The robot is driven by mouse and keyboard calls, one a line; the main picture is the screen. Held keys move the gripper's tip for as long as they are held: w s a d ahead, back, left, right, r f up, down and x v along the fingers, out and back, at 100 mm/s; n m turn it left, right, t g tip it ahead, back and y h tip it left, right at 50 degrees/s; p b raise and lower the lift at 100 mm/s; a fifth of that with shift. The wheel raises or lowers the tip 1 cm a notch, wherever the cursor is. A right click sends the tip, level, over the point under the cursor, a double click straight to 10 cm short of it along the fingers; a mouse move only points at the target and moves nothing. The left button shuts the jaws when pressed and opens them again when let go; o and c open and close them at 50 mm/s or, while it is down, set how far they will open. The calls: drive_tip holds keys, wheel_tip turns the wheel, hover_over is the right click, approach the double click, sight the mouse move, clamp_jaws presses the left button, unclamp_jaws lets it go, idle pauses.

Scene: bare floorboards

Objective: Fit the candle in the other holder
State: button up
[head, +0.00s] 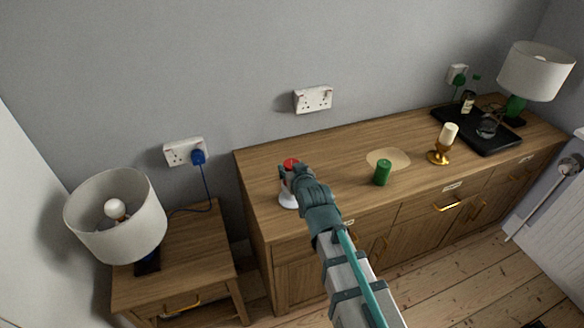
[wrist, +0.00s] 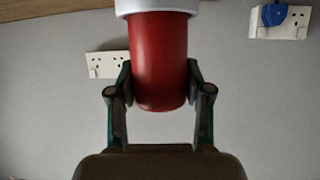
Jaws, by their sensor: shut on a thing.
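A red candle (head: 291,163) stands upright at the left end of the sideboard, above a white holder (head: 288,201). My gripper (head: 292,175) is shut on the candle, a finger on each side, as the wrist view shows with the red candle (wrist: 160,60) between them. That view is upside down; the candle's lower end meets the white cup (wrist: 158,7) of the holder. Whether it is fully seated cannot be told. A brass holder (head: 438,157) further right carries a cream candle (head: 449,133). A green candle (head: 382,173) stands on the wood between the holders.
A pale round mat (head: 385,156) lies behind the green candle. A black tray (head: 487,143) with a bottle and glass, and a lamp (head: 536,70), are at the right. Another lamp (head: 115,219) stands on the left side table (head: 206,245). The sideboard's (head: 338,150) middle back is clear.

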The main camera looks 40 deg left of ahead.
drive_tip(key=shift+f, duration=0.2)
drive_tip(key=shift+f, duration=0.2)
drive_tip(key=o, duration=1.3)
drive_tip(key=shift+c, duration=0.2)
drive_tip(key=shift+r, duration=0.2)
drive_tip(key=shift+s+d, duration=0.1)
drive_tip(key=shift+d, duration=0.05)
drive_tip(key=b+v, duration=0.1)
drive_tip(key=v, duration=0.6)
drive_tip(key=shift+r+b, duration=0.15)
drive_tip(key=shift+b, duration=0.2)
